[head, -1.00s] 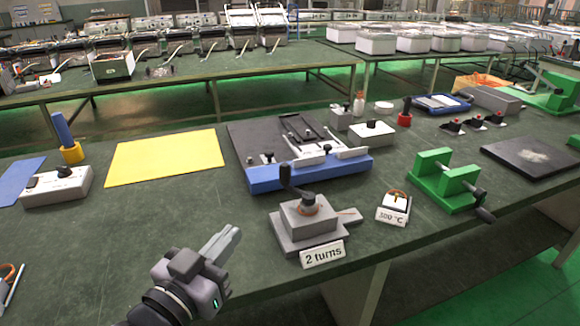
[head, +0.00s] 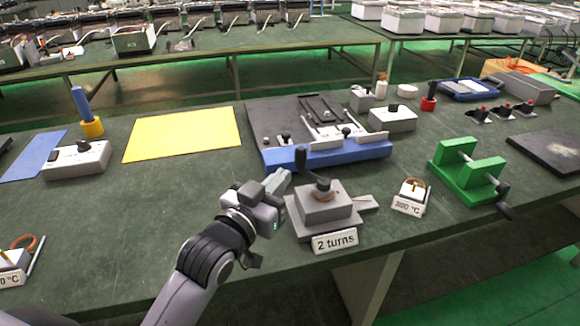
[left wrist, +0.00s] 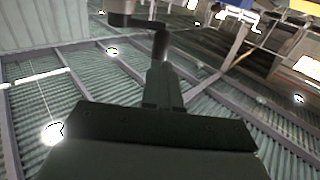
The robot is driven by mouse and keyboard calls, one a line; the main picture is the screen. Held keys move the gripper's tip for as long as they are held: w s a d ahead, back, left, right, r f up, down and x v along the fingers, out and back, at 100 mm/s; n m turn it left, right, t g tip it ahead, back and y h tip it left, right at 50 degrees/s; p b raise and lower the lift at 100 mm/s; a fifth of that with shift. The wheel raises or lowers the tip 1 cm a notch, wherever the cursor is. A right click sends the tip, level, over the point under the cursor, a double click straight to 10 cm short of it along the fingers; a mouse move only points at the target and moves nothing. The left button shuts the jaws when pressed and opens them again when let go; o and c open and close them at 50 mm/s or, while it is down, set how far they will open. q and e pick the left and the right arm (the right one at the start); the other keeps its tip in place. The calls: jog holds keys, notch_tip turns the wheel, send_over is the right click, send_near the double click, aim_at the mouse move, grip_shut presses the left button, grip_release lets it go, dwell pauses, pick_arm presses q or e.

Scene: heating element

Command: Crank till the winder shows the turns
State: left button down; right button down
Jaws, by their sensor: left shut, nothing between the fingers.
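The winder (head: 321,207) is a grey block on a grey base at the front of the table. A dark crank with an upright handle (head: 301,158) sits on its top, with a copper-coloured ring around the hub. A sign reading "2 turns" (head: 335,241) stands at its front. My left gripper (head: 278,181) is shut and empty, just left of the winder and close to the crank handle. In the left wrist view the closed fingers (left wrist: 163,85) point toward a dark cranked rod (left wrist: 158,42); I cannot tell whether they touch it. My right gripper is not in view.
A blue-edged fixture (head: 330,152) stands behind the winder. A small "300 °C" block (head: 410,196) and a green stand with a crank (head: 466,171) are to the right. A yellow sheet (head: 183,134) lies at the left.

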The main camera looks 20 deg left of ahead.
aim_at(298, 160)
pick_arm(q)
jog(key=shift+w+d, duration=0.2)
jog(key=shift+w, duration=0.85)
jog(key=shift+w+d, duration=0.2)
jog(key=shift+w, duration=0.85)
jog(key=shift+w+a+m+h, duration=0.15)
jog(key=shift+w+m+h, duration=0.2)
jog(key=shift+m+h, duration=0.4)
jog(key=shift+h+p, duration=0.3)
jog(key=shift+h, duration=0.05)
